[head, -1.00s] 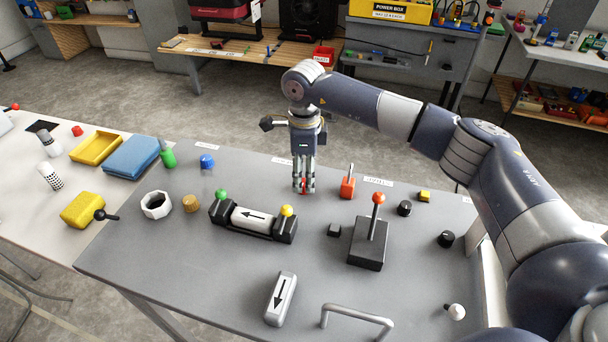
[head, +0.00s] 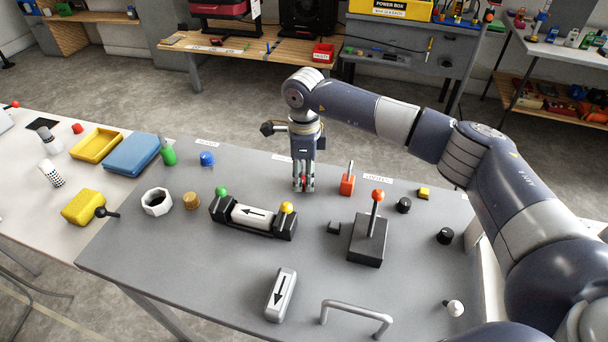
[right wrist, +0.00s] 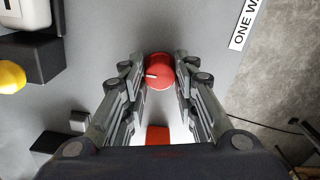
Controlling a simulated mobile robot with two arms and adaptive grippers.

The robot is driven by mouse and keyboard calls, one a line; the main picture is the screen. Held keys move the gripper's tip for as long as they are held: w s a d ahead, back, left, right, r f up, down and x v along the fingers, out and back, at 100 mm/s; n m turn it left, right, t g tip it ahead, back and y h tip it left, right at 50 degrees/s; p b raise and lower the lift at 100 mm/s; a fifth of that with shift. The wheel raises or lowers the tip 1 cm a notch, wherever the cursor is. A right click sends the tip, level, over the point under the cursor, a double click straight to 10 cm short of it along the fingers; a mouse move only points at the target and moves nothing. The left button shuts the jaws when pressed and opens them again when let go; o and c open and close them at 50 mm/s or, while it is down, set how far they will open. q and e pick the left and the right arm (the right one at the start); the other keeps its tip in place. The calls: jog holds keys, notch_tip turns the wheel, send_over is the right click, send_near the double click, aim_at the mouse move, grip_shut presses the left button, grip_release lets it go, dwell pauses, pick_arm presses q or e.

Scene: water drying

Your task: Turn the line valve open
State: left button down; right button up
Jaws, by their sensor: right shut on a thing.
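A round red knob (right wrist: 160,72) with a white mark on its top sits between the fingers of my right gripper (right wrist: 161,85) in the right wrist view. In the head view the same red knob (head: 303,182) is mostly hidden by the fingers. My right gripper (head: 303,188) points straight down at the back middle of the grey table and is shut on this knob. I cannot read which label belongs to it. My left gripper is not in view.
A red switch lever (head: 347,184) stands close right of the gripper. A silver handle (head: 356,316) is at the front.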

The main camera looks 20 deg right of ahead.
jog(key=shift+m, duration=0.3)
jog(key=shift+m+b, duration=0.55)
jog(key=shift+m, duration=0.45)
jog(key=m+b, duration=0.1)
jog(key=m, duration=0.4)
jog(key=m+b, duration=0.1)
jog(key=m, duration=0.9)
jog(key=shift+r, duration=0.1)
jog(key=o, duration=1)
jog(key=shift+o, duration=0.2)
